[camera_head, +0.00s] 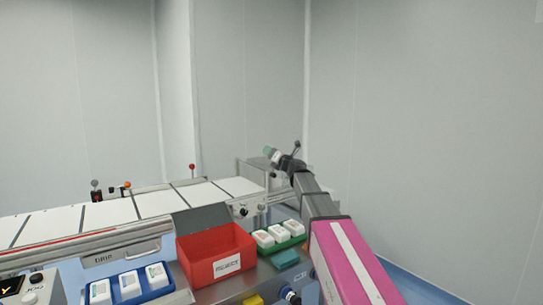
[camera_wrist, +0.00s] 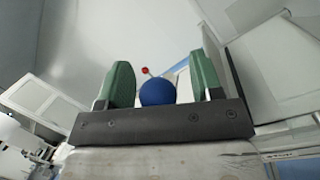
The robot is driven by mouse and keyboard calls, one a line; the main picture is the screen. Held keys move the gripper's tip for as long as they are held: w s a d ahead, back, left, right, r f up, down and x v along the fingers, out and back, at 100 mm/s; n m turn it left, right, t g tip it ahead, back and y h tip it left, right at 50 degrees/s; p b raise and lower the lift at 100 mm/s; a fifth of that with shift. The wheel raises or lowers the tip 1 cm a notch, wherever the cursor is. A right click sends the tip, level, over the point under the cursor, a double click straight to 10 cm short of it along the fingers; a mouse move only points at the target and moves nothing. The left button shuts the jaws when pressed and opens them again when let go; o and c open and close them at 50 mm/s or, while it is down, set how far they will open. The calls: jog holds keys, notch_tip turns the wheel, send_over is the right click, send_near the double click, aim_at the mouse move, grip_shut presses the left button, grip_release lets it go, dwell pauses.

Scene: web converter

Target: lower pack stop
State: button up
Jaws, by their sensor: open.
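My gripper (camera_head: 270,154) reaches over the far right end of the conveyor, its green fingers apart. In the wrist view my gripper (camera_wrist: 163,85) is open, with a blue ball knob (camera_wrist: 157,92) appearing between the fingers. I cannot tell whether they touch it, or how far beyond them it is. A red ball knob on a thin stem (camera_wrist: 145,71) shows behind it. In the head view a red knob (camera_head: 192,167) stands upright at the conveyor's back edge. A dark knob on a stem (camera_head: 297,144) shows just behind my wrist. No part is clearly labelled as the pack stop.
The conveyor (camera_head: 152,204) carries pale panels. A red open bin (camera_head: 196,272) stands in front, between a blue tray (camera_head: 160,291) and a green tray (camera_head: 288,244) of white packs. Bare walls stand behind; the right floor is clear.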

jog(key=v, duration=1)
jog(key=shift+s+d, duration=0.15)
jog(key=shift+s, duration=0.2)
jog(key=shift+f, duration=0.1)
